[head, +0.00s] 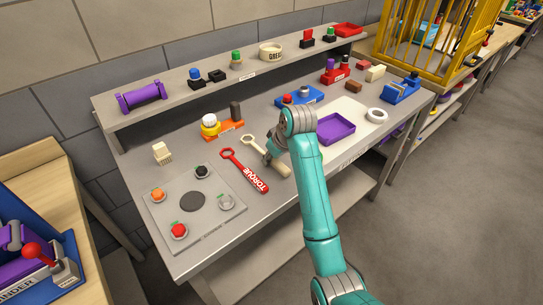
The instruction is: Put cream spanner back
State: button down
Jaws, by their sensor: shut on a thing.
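The cream spanner (281,168) lies along the bench top or just above it; I cannot tell which. Its ring end points to the upper left and its thick handle to the lower right. My gripper (269,156) is shut on the spanner at about its middle and hides part of it. A red spanner marked TORQUE (244,171) lies close to its left on the bench, roughly parallel and apart from it.
A grey plate with several coloured knobs (192,228) lies at the bench's left front. A purple tray (335,128) on a white board lies right of my arm. An orange holder (225,131) stands behind the spanners. A raised shelf (220,88) runs along the back.

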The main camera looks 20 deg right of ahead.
jog(key=shift+s+f, duration=0.1)
jog(key=shift+f, duration=0.5)
dwell(0.3)
jog(key=shift+s+f, duration=0.1)
jog(key=shift+f, duration=0.45)
jog(key=c, duration=1.2)
grip_release()
jog(key=o, duration=0.4)
jog(key=shift+f, duration=0.2)
jog(key=shift+c, duration=0.2)
jog(key=shift+r, duration=0.2)
